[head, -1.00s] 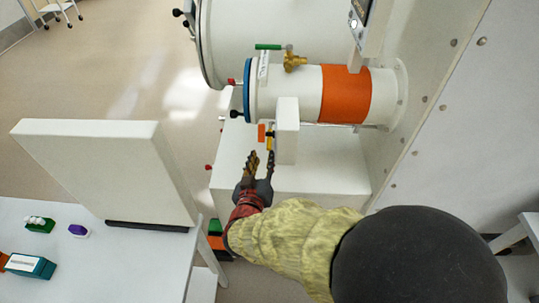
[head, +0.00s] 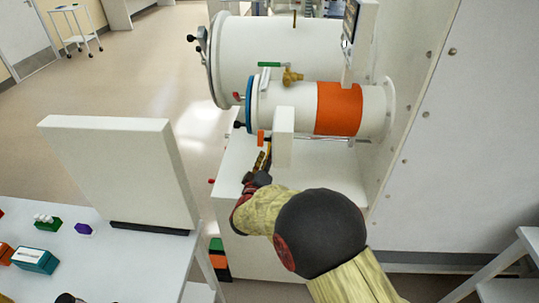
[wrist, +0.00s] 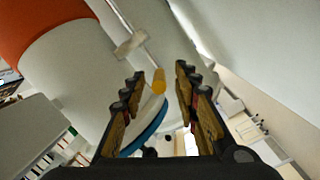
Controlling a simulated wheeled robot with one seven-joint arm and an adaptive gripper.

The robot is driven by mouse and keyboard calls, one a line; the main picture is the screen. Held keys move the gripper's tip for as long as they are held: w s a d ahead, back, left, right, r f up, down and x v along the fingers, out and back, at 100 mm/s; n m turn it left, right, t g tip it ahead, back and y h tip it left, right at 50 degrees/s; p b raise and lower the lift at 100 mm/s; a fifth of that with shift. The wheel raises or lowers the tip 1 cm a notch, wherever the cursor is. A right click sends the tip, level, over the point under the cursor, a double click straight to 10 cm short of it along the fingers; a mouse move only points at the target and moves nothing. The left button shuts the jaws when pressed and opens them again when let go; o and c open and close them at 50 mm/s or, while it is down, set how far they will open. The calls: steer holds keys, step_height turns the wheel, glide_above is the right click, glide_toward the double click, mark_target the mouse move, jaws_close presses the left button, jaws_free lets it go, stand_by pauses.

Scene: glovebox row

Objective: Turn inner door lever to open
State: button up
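A small white antechamber cylinder (head: 285,104) with an orange band and a blue-rimmed door (head: 249,104) lies at the centre of the head view. A white block (head: 283,137) stands at its near side, with an orange tab (head: 261,138) beside it. A yellow rod-like grip (wrist: 159,81), apparently the lever's handle, shows in the wrist view between my fingers. My gripper (wrist: 160,72) is open, its fingers on either side of the grip with gaps visible. In the head view my gripper (head: 262,162) is just below the tab, partly hidden by my arm; contact cannot be told.
A larger white cylinder (head: 272,55) lies behind the small one. A green-handled valve (head: 270,65) sits on top. A white upright panel (head: 120,170) and a table (head: 130,265) with small coloured items stand at left. The wall (head: 460,130) closes the right side.

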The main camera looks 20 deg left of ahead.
steer(key=shift+w+a, duration=0.15)
steer(key=shift+w, duration=1)
steer(key=shift+c, duration=1.2)
jaws_close()
